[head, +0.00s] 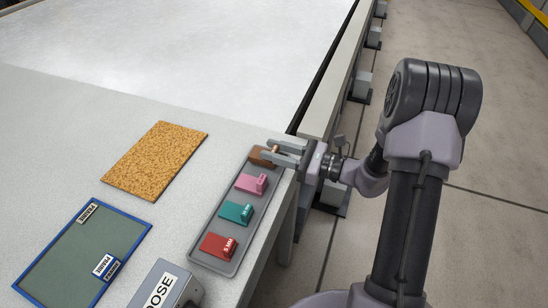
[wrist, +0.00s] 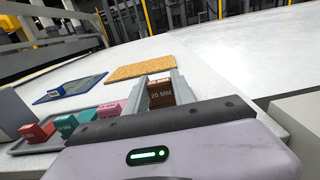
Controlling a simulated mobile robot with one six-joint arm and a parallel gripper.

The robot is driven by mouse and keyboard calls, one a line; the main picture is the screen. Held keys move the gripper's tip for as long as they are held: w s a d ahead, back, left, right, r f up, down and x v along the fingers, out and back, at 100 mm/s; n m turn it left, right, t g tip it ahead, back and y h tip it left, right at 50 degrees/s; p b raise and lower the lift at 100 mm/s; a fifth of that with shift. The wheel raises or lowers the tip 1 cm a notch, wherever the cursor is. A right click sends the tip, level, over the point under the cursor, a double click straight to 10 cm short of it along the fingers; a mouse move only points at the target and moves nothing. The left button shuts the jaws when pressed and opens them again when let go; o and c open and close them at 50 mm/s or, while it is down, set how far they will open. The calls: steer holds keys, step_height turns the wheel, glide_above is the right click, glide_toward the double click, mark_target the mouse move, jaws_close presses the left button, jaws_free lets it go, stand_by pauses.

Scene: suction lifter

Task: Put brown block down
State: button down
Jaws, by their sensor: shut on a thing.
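The brown block (head: 259,157), marked 20 MM, is between the two fingers of my gripper (head: 273,151), which is shut on it. In the wrist view the brown block (wrist: 160,95) shows upright between the finger plates. In the head view it appears at the far end of the grey tray (head: 205,260); I cannot tell whether it touches the tray. The pink block (head: 250,184), teal block (head: 236,213) and red block (head: 219,246) stand in a row in the tray, the pink one nearest the brown block.
A cork mat (head: 155,160) lies left of the tray. A blue-framed green board (head: 80,255) with small labelled pieces lies nearer. A grey box (head: 165,287) with lettering stands at the front. The table's right edge is close beside the tray. A wide white surface (head: 180,45) lies beyond.

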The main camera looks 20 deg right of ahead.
steer(key=shift+f, duration=0.9)
steer(key=shift+r, duration=0.2)
steer(key=shift+f, duration=0.1)
steer(key=c, duration=1.5)
jaws_free()
steer(key=shift+w+f, duration=0.1)
steer(key=shift+f, duration=0.05)
steer(key=o, duration=0.4)
steer(key=shift+o, duration=0.2)
